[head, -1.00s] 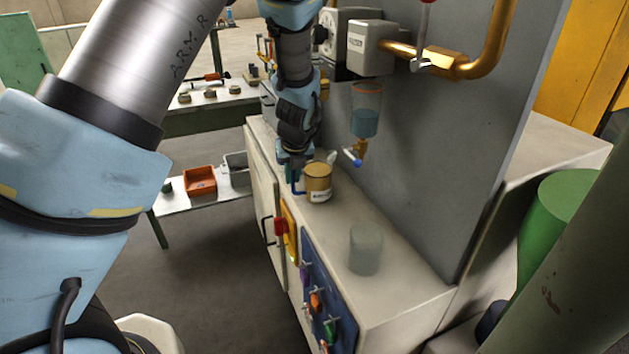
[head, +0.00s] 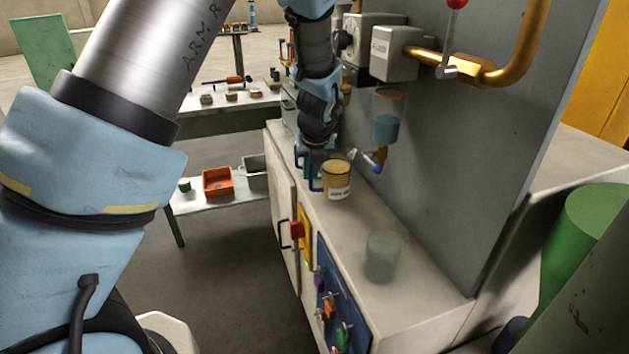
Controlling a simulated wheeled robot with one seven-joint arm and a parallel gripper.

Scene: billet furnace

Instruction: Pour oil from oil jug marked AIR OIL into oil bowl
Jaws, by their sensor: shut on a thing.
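An amber jug (head: 337,183) with a white label and a blue handle is on the left side of the scene's cabinet, just above its top. The label is too small to read. My gripper (head: 316,169) is at the jug's handle side and shut on it; the fingers are mostly hidden. The jug looks upright. A clear greyish cup (head: 383,257) stands on the cabinet top, nearer and to the right. A clear bowl (head: 387,118) with bluish liquid hangs under the pipe fittings. I cannot tell which of these two is the oil bowl.
The cabinet top (head: 350,225) is clear between jug and cup. A grey panel (head: 480,160) rises along its right. A brass drain with a blue tip (head: 377,164) juts out close to the jug. A red-knobbed lever (head: 450,40) hangs above.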

